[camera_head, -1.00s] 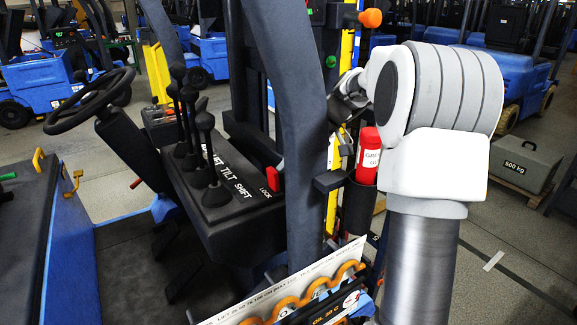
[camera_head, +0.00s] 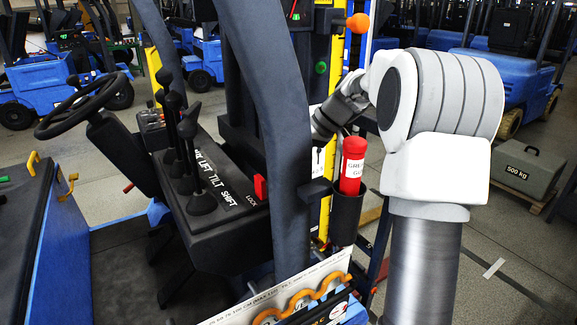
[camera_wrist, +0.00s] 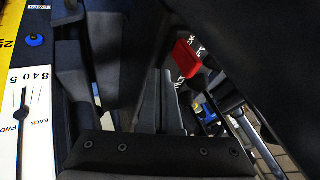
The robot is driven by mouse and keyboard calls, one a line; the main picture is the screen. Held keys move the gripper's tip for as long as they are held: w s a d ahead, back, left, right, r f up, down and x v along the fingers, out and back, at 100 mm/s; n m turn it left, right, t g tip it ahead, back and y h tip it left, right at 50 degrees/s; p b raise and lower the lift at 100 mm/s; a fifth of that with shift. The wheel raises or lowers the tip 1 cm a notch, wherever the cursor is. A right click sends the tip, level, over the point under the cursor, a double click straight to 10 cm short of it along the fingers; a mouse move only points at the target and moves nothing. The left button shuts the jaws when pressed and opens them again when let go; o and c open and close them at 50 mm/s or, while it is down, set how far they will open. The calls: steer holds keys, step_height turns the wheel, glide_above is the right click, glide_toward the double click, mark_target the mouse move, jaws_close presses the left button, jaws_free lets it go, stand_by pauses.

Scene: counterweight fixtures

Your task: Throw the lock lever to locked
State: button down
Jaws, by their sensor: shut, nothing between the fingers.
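The lock lever has a red handle (camera_head: 260,187) standing up at the right edge of the black lever console (camera_head: 225,235), beside the white LOCK label. The red handle (camera_wrist: 186,58) also shows in the wrist view, above and slightly right of my gripper's fingers. My gripper (camera_wrist: 170,82) is shut and empty, its dark fingers pointing toward the handle with a gap seeming to remain. In the head view, my wrist reaches left behind the dark pillar, which hides the fingers.
The thick dark pillar (camera_head: 270,110) stands between the console and my arm. A red cylinder (camera_head: 352,165) sits in a black holder right of it. Several black-knobbed levers (camera_head: 201,202) rise left of the lock handle. A yellow scale (camera_wrist: 12,30) is at the wrist view's left.

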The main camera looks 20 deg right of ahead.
steer(key=a+v, duration=0.1)
steer(key=v, duration=0.8)
steer(key=shift+s+r, duration=0.2)
steer(key=shift+r, duration=0.35)
steer(key=shift+d, duration=0.15)
